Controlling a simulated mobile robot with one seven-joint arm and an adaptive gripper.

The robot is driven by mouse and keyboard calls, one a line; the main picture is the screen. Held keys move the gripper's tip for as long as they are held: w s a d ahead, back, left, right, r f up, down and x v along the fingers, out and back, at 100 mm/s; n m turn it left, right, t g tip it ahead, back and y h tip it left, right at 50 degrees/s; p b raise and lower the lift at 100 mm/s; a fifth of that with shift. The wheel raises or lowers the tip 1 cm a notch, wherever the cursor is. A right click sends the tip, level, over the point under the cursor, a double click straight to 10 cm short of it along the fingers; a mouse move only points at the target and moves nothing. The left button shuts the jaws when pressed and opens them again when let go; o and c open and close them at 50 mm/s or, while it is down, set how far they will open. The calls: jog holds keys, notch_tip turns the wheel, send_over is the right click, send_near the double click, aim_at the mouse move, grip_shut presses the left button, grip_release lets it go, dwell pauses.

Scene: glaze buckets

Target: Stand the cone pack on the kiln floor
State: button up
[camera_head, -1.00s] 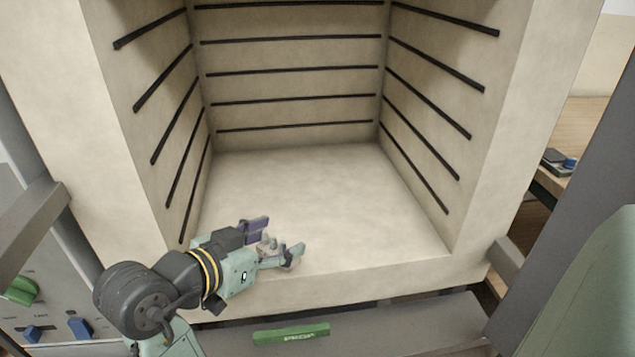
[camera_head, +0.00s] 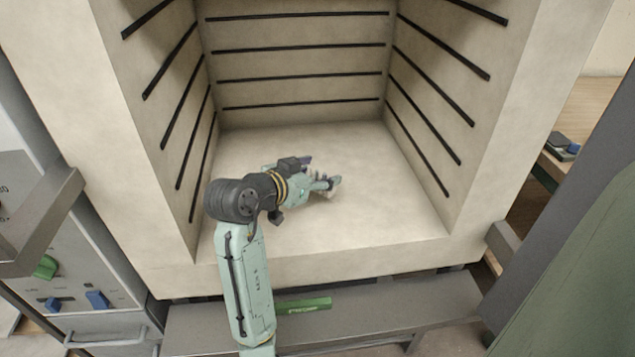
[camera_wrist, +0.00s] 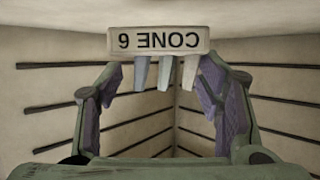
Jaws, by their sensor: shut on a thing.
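The cone pack (camera_wrist: 155,41) is a pale block lettered CONE 6 with several small cones in a row. In the wrist view its lettering is upside down and its cones point down the picture, away from the pale kiln floor along the top. My gripper (camera_head: 321,172) is inside the kiln, over the middle of the kiln floor (camera_head: 385,215). In the wrist view its two purple-padded fingers (camera_wrist: 165,92) are shut on the pack, one at each side. In the head view the pack is small and mostly hidden by the fingers. I cannot tell whether its base touches the floor.
The kiln walls (camera_head: 300,60) with dark horizontal rods close in the back and both sides. The floor is bare around my gripper. A green bar (camera_head: 303,305) lies on the grey ledge below the kiln's front edge. A small dark and blue item (camera_head: 563,146) sits at right.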

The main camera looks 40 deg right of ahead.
jog(key=shift+d+f, duration=0.1)
jog(key=shift+f, duration=1.65)
jog(key=shift+f, duration=0.1)
jog(key=shift+f, duration=0.15)
jog(key=o, duration=1.2)
jog(key=shift+r, duration=0.25)
jog(key=shift+a+r, duration=0.1)
jog(key=shift+a, duration=0.15)
jog(key=b+v, duration=0.1)
jog(key=v, duration=1)
jog(key=shift+s+a+r, duration=0.1)
jog(key=shift+a+r, duration=0.1)
